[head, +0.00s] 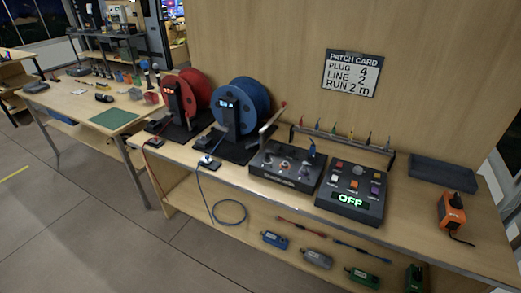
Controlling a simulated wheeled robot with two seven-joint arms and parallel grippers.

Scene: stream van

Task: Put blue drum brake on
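The blue drum (245,103) stands upright on a black base on the wooden bench, right of the red drum (187,95). A black post with a small lit blue display (225,104) stands in front of the blue drum. A lever with a light shaft and red tip (273,117) slants up at the blue drum's right side; I cannot tell whether it is the brake or how it is set. A blue cable (201,181) runs from a small box at the bench's front edge down to a loop. Neither of my grippers is in view.
A control box with knobs (287,164) and a button box reading OFF (351,190) stand right of the drums. Behind them is a rack of coloured tools (340,139). An orange device (452,212) sits at the far right. Open floor lies at the front left.

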